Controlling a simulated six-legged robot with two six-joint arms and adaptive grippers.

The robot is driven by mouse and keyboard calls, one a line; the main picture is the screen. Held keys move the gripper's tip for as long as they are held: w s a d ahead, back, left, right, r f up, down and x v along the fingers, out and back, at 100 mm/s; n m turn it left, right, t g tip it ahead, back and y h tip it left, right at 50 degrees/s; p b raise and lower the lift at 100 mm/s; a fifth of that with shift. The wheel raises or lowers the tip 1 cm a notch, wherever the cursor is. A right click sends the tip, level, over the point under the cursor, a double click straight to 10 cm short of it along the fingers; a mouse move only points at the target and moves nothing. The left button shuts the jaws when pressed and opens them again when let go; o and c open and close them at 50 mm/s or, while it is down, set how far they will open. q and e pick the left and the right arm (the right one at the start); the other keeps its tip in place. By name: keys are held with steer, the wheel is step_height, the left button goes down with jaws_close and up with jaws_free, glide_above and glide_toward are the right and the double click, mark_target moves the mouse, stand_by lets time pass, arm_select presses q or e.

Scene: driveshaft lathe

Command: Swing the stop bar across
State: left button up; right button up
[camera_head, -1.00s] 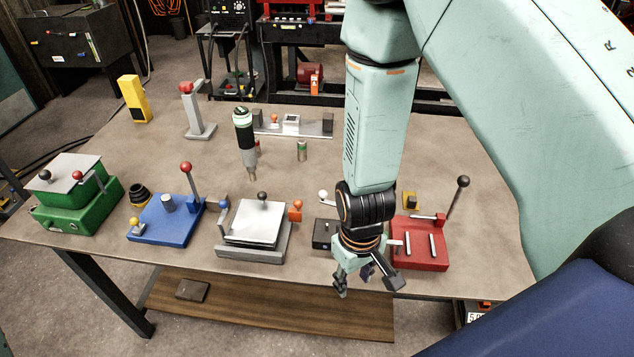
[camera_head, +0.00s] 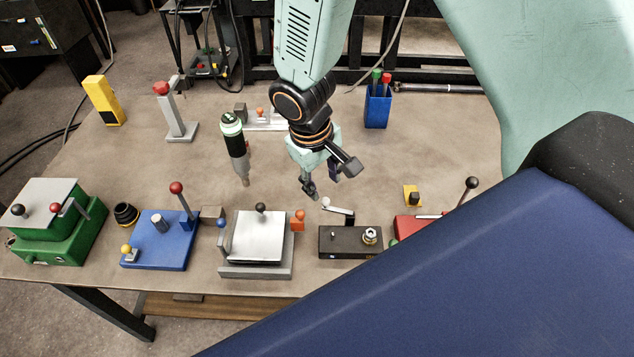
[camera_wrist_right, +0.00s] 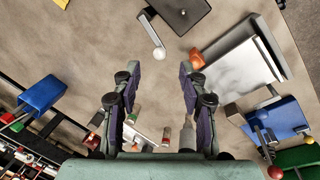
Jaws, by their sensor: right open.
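A dark block (camera_head: 350,243) stands at the front of the table, with a round metal fitting on its top right. A thin bar (camera_head: 340,211) ending in a white ball (camera_head: 326,202) lies at its back edge, the ball pointing back and left. I take this to be the stop bar. My right gripper (camera_head: 322,188) is open and empty, just behind and above the white ball, apart from it. In the right wrist view the white ball (camera_wrist_right: 159,53) shows ahead, between the lines of the two open fingers (camera_wrist_right: 158,75). My left gripper is not in view.
A grey plate fixture (camera_head: 255,265) stands left of the block, with an orange knob (camera_head: 298,217) nearby. A red fixture (camera_head: 410,226) at right is partly hidden by my body. A hanging screwdriver (camera_head: 236,148) is left of my gripper. The table behind the block is fairly clear.

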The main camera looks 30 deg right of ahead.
mark_target(325, 199)
steer(key=f, duration=0.2)
steer(key=d+f+b, duration=0.1)
steer(key=f, duration=0.1)
steer(key=f+b, duration=0.1)
steer(key=f, duration=0.1)
steer(key=shift+w+d+f, duration=0.2)
steer(key=shift+w+f, duration=0.1)
steer(key=shift+w, duration=0.1)
steer(key=shift+w+f+b, duration=0.2)
steer(key=shift+f+b, duration=0.1)
steer(key=shift+w+a+f, duration=0.1)
steer(key=shift+w+a, duration=0.1)
steer(key=shift+a, duration=0.05)
steer(key=shift+s, duration=0.2)
steer(key=shift+s+d, duration=0.1)
steer(key=shift+d, duration=0.15)
steer(key=c, duration=0.3)
steer(key=shift+w+a, duration=0.2)
steer(key=shift+w, duration=0.05)
steer(key=c, duration=0.5)
jaws_close()
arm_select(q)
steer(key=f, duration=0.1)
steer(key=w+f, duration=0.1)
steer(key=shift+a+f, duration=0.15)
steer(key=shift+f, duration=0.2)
arm_select(e)
steer(key=shift+s+d, duration=0.1)
